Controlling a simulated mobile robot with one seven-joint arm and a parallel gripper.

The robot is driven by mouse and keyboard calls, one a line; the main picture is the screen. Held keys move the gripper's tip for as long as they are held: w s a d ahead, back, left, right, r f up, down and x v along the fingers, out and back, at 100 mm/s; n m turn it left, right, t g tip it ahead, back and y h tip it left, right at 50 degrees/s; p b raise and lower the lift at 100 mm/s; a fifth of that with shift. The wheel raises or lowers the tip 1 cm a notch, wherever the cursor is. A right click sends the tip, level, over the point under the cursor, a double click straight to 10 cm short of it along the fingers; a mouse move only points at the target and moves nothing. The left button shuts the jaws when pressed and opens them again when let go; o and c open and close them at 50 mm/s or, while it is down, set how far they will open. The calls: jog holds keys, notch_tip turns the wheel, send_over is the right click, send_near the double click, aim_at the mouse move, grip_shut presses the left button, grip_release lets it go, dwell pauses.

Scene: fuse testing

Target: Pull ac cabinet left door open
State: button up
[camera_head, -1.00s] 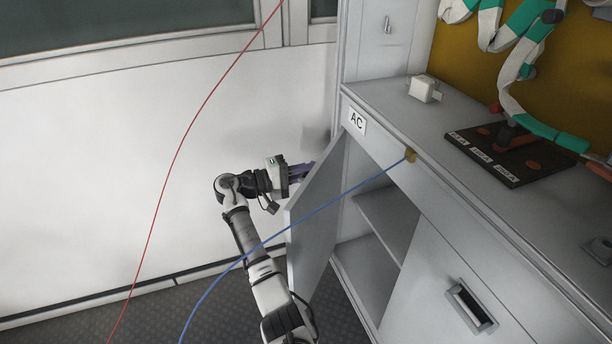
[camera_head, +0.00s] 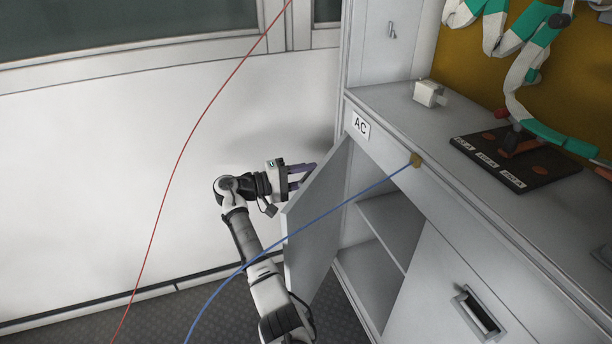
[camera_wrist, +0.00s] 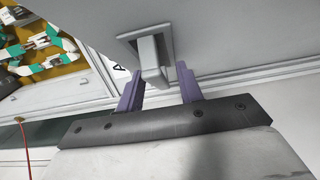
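The AC cabinet's left door (camera_head: 316,232) stands swung well out from the cabinet, below the AC label (camera_head: 361,126). The shelf inside is visible. My gripper (camera_head: 304,176) is on the outer side of the door, near its upper part. In the wrist view, the door's grey handle (camera_wrist: 151,60) juts from a recessed plate, with its lower end at the gap between my purple fingertips (camera_wrist: 160,83). The fingers are apart and I see no clear contact with the handle. The handle is hidden in the head view.
The right door (camera_head: 465,290) with its recessed handle is shut. A blue cable (camera_head: 300,228) runs from the cabinet across the door and my arm. A red cable (camera_head: 183,150) hangs at left. A white wall (camera_head: 90,180) stands behind my gripper.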

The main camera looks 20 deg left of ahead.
jog(key=shift+s+a, duration=0.1)
jog(key=v, duration=1.3)
jog(key=shift+a+b, duration=0.25)
jog(key=shift+b, duration=0.2)
jog(key=shift+s, duration=0.15)
